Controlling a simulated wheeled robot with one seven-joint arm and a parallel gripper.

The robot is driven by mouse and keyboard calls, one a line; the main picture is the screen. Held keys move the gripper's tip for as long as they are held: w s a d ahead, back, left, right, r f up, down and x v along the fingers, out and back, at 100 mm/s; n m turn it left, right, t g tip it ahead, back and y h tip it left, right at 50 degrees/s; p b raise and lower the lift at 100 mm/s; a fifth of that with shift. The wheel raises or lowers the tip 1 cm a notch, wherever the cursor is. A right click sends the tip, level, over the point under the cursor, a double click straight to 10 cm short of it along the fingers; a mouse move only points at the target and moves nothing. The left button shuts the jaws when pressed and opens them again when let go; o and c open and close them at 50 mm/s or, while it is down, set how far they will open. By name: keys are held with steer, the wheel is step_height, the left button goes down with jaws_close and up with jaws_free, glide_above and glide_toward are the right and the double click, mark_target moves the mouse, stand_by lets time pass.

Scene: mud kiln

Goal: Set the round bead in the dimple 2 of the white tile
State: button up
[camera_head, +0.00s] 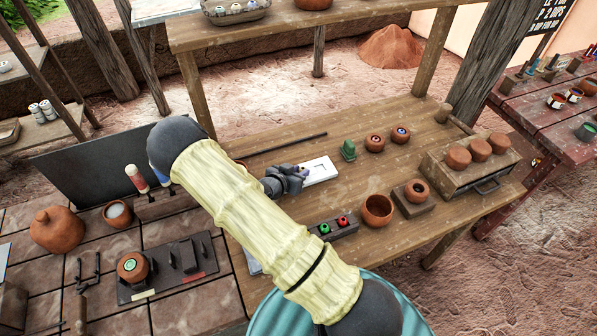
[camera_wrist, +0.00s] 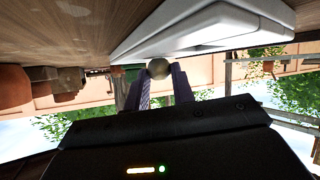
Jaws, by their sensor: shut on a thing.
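The white tile (camera_head: 322,171) lies on the wooden table, partly hidden behind my gripper in the head view. It shows large and close in the wrist view (camera_wrist: 190,32), where the picture is upside down. My gripper (camera_head: 302,172) is at the tile's left side. In the wrist view my gripper (camera_wrist: 160,80) is shut on the round bead (camera_wrist: 158,68), a small grey-olive ball between the fingertips. The bead is close to the tile; I cannot tell whether they touch. The tile's dimples and their numbers cannot be made out.
A green cactus-shaped piece (camera_head: 348,150) and two small pots (camera_head: 375,142) (camera_head: 400,134) stand beyond the tile. A holder with green and red pieces (camera_head: 345,231), a clay bowl (camera_head: 377,210) and a pot on a block (camera_head: 416,191) stand nearer. A drawer box (camera_head: 447,180) stands right.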

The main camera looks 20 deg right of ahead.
stand_by(0.4)
steer(key=o, duration=1)
steer(key=shift+o, duration=0.2)
steer(key=v, duration=1.7)
steer(key=shift+a, duration=0.15)
